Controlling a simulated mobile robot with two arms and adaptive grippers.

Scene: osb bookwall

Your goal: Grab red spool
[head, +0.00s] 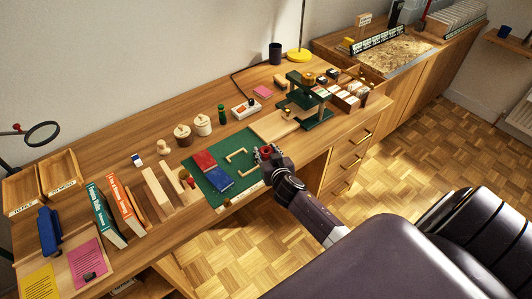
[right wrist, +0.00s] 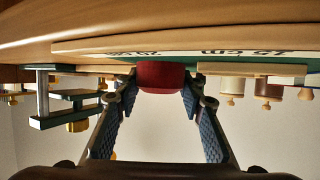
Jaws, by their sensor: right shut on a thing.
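The red spool (right wrist: 161,76) sits between the two blue-grey finger pads of my right gripper (right wrist: 158,92) in the right wrist view, which looks upside down. The fingers are closed on its sides. In the head view my right gripper (head: 265,154) is at the right end of the green cutting mat (head: 222,189), over the desk's front edge, and a bit of red shows between its fingers. Whether the spool still touches the mat is hard to tell. My left gripper is not in view.
Red and blue cloth-covered books (head: 211,169) lie on the mat, left of my gripper. A wooden board (head: 272,124) and a dark green press (head: 309,104) stand to the right. Wooden jars (head: 202,124) stand behind. Upright books (head: 120,203) are at the left.

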